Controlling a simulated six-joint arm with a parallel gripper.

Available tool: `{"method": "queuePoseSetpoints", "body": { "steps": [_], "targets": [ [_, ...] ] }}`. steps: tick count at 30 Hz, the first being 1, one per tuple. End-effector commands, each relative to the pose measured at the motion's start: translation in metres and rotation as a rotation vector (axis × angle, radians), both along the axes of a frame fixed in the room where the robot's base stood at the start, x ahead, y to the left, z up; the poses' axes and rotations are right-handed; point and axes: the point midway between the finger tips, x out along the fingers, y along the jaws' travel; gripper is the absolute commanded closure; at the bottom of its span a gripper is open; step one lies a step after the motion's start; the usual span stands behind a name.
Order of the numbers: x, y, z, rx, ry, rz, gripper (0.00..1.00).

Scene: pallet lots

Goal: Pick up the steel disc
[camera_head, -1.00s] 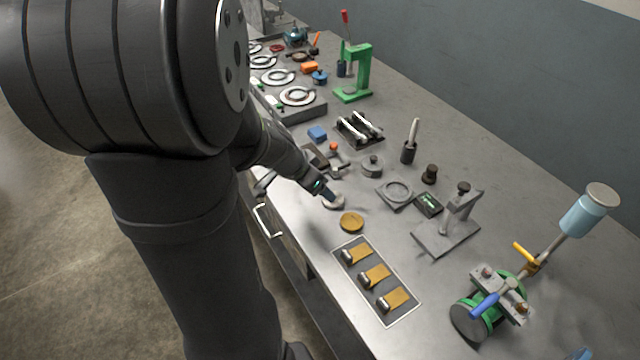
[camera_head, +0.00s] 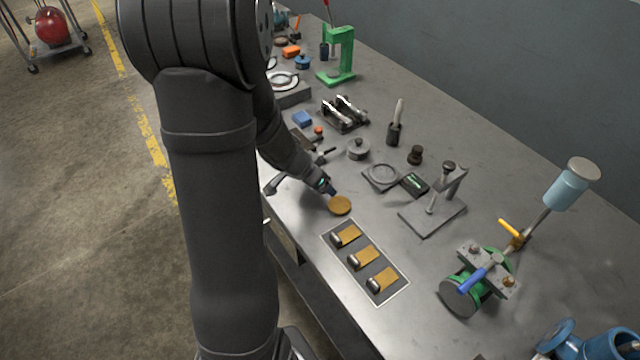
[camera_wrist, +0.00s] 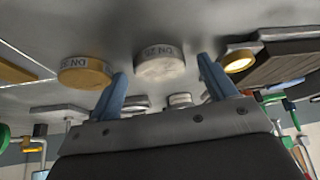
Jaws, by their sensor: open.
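The steel disc (camera_wrist: 160,67) is a pale grey puck with markings on its side. In the wrist view it lies on the bench, framed between the two blue fingers of my gripper (camera_wrist: 161,79), which is open and empty. Whether the fingers reach down around it, I cannot tell. In the head view my gripper (camera_head: 328,187) is low over the bench, just behind the brass disc (camera_head: 340,205), and the steel disc is hidden there. The brass disc also shows left of the fingers in the wrist view (camera_wrist: 85,76).
A grey plate (camera_head: 333,232) with several brass-and-steel pieces lies in front of the brass disc. A lidded grey round part (camera_head: 358,149), a ring on a square plate (camera_head: 382,176) and a grey stand (camera_head: 432,212) stand to the right. The bench's left edge is close.

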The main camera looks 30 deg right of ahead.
Motion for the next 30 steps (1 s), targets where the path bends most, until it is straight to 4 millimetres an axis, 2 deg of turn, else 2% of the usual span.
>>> {"method": "queuePoseSetpoints", "body": {
  "steps": [7,15,16,24,30],
  "targets": [
    [0.0,-0.001,0.0,-0.001,0.0,0.0,0.25],
    [0.0,0.0,0.0,-0.001,0.0,0.0,0.78],
    [0.001,-0.001,0.0,-0.001,-0.001,0.0,0.81],
    [0.001,-0.001,0.003,-0.003,-0.001,0.0,0.81],
    [0.001,-0.001,0.026,-0.005,-0.007,-0.001,0.81]
  ]
}}
